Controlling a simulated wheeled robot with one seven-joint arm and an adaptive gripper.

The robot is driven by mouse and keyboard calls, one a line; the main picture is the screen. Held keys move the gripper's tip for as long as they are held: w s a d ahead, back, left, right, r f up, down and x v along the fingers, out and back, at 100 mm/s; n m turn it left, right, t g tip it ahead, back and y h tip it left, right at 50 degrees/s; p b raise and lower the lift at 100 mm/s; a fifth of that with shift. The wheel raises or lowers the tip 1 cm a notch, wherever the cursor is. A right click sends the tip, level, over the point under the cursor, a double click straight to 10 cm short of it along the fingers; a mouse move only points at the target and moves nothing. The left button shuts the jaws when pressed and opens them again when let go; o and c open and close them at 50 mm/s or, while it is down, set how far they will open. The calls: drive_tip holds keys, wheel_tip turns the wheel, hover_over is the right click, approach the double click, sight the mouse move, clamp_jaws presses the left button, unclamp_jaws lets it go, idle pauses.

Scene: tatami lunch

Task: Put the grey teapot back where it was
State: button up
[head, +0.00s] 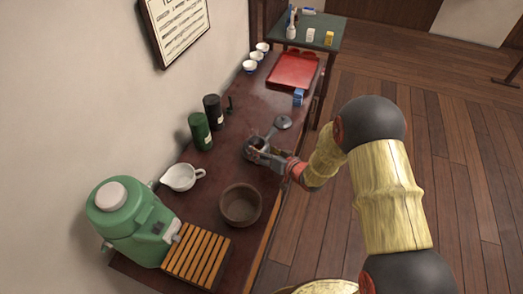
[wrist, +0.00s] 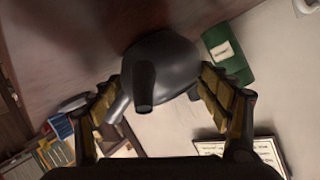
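The grey teapot (head: 250,143) stands on the dark red table, partly hidden by my gripper (head: 262,151). Its top looks open and dark, and a grey tube points to the far right. In the wrist view the teapot (wrist: 170,58) lies just ahead of my gripper (wrist: 161,82). One dark tube points at the camera between the fingers; I cannot tell whether it is handle or spout. The fingers are spread, with gaps on both sides of this tube. A grey lid-like disc (head: 283,122) lies beyond the teapot.
A brown bowl (head: 240,204) and a white pouring jug (head: 182,178) stand nearer. Green (head: 200,132) and black (head: 213,112) canisters stand along the wall. A green dispenser (head: 130,215), slatted wooden rack (head: 197,256), blue box (head: 298,97), red tray (head: 293,69) and several cups share the table.

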drive_tip(key=o, duration=0.4)
drive_tip(key=shift+r, duration=0.25)
drive_tip(key=p+v, duration=0.4)
drive_tip(key=v, duration=0.8)
